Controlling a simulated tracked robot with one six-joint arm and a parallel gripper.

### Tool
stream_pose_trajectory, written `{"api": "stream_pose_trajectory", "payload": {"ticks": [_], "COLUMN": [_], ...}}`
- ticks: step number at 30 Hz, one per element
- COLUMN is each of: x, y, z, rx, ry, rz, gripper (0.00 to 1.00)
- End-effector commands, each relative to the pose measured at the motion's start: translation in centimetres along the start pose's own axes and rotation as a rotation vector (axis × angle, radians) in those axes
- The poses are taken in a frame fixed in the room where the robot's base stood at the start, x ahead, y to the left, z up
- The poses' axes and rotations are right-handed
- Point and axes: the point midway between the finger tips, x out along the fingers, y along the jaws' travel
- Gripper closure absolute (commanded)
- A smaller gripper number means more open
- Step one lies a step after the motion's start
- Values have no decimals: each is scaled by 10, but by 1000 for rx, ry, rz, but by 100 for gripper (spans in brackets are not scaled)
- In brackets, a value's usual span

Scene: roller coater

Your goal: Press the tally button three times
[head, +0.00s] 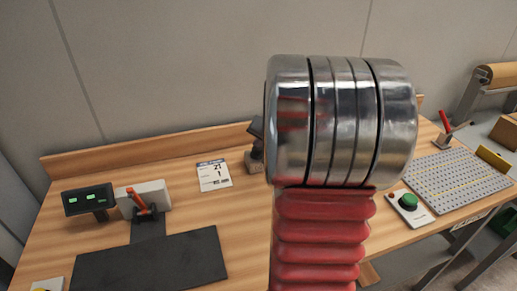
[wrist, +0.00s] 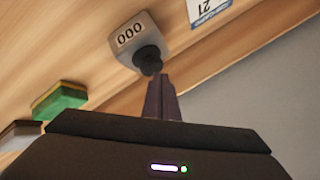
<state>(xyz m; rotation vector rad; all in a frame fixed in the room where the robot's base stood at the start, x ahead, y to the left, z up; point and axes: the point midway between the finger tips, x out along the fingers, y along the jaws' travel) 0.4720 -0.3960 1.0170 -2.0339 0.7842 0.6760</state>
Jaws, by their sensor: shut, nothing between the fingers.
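The tally counter (wrist: 133,40) is a small grey box with a white window reading 000 and a dark round button (wrist: 150,58) on it, in the wrist view. My gripper (wrist: 160,78) is shut and empty. Its fingertips are right at the button; I cannot tell whether they touch it. In the head view the counter (head: 251,163) shows only in part at the table's back, left of my arm, which hides the rest of it.
A calendar card (head: 214,175) lies left of the counter. Further left are a green-lit display (head: 88,200), a red-levered device (head: 146,200) and a dark mat (head: 150,265). A box with a green button (head: 409,205) and a perforated plate (head: 455,185) are at right.

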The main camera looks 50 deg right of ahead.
Motion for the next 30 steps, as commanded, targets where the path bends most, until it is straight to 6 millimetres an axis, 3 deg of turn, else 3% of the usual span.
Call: {"api": "stream_pose_trajectory", "payload": {"ticks": [30], "x": [6], "y": [5], "z": [5], "rx": [2], "ry": [-1], "rz": [1], "gripper": [100]}}
